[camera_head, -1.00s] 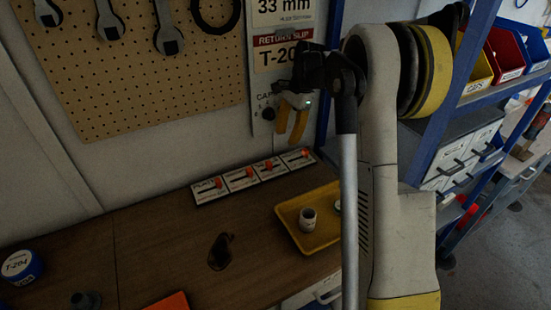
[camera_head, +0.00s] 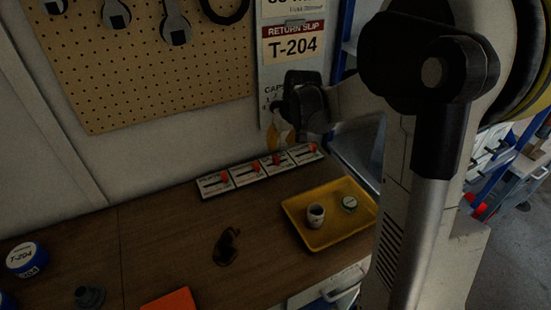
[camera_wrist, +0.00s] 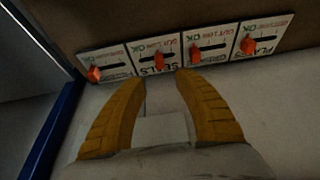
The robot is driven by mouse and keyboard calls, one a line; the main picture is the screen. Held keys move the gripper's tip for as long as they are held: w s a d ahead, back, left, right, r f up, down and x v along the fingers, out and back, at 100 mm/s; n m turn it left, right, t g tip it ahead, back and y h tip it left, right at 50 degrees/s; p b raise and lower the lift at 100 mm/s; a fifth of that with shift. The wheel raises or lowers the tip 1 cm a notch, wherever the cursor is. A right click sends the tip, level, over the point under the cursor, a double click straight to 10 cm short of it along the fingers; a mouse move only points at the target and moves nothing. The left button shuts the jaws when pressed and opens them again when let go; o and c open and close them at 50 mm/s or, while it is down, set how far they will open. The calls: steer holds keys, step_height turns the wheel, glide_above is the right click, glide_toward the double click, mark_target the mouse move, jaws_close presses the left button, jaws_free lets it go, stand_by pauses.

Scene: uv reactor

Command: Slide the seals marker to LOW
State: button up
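Four white slider cards with orange markers lie in a row on the back of the wooden bench. The card that seems to read SEALS (camera_wrist: 147,66) is second from the left in the wrist view; its orange seals marker (camera_wrist: 158,58) stands upright in a dark slot. The small scale words are hard to read. This appears to be the third card from the left (camera_head: 278,166) in the head view. My gripper (camera_wrist: 160,80) has its yellow fingers spread apart and empty, pointing toward the seals card without visible contact. In the head view my gripper (camera_head: 281,132) hangs above the cards near the wall.
A dark object (camera_head: 227,246) lies in front. A pegboard (camera_head: 150,80) and return slip sign (camera_head: 293,45) hang behind. A blue post flanks the cards.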

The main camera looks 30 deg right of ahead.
mark_target(277, 157)
steer(key=b+x, duration=0.3)
steer(key=x, duration=0.7)
steer(key=shift+s, duration=0.1)
jaws_close()
steer(key=shift+d, duration=0.1)
